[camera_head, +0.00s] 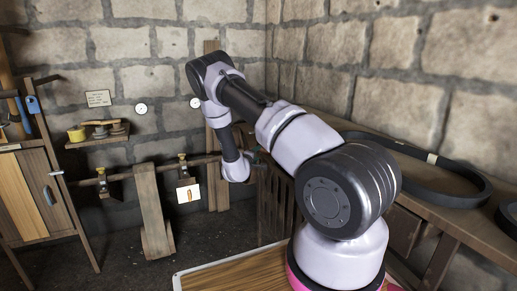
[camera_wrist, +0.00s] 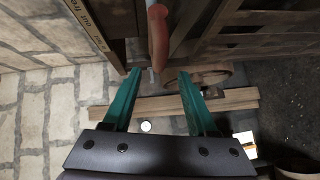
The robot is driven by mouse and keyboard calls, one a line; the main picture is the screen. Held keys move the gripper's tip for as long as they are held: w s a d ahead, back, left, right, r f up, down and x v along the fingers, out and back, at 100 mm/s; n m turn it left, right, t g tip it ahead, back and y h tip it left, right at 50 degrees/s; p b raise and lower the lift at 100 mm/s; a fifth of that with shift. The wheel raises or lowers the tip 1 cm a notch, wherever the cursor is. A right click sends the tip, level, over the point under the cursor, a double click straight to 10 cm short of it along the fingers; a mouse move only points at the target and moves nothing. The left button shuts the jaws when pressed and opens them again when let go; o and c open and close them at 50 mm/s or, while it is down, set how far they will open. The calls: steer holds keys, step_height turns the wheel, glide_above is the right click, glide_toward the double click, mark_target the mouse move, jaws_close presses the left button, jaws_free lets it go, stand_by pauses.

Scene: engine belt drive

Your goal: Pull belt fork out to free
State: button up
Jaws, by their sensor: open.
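In the wrist view, a red-orange handle (camera_wrist: 157,38) on a thin grey metal rod hangs from the top middle, beside wooden framing. It looks like the handle of the belt fork; the fork part itself cannot be made out. My gripper (camera_wrist: 158,72) has its two teal fingers apart, one on each side of the handle's lower end. The gap is empty as seen, and no finger visibly touches the handle. In the head view my gripper is mostly hidden beside the slatted wooden frame (camera_head: 277,195).
A wooden wheel (camera_wrist: 203,74) and a plank (camera_wrist: 232,98) lie beyond the fingers. A horizontal shaft (camera_head: 127,176) runs along the stone wall. A black belt (camera_head: 462,197) lies on the right bench. A wooden cabinet (camera_head: 22,195) stands left; open floor shows between.

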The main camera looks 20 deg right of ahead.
steer(key=x, duration=1)
steer(key=shift+w+d, duration=0.2)
steer(key=shift+d, duration=0.05)
steer(key=shift+s, duration=0.1)
jaws_close()
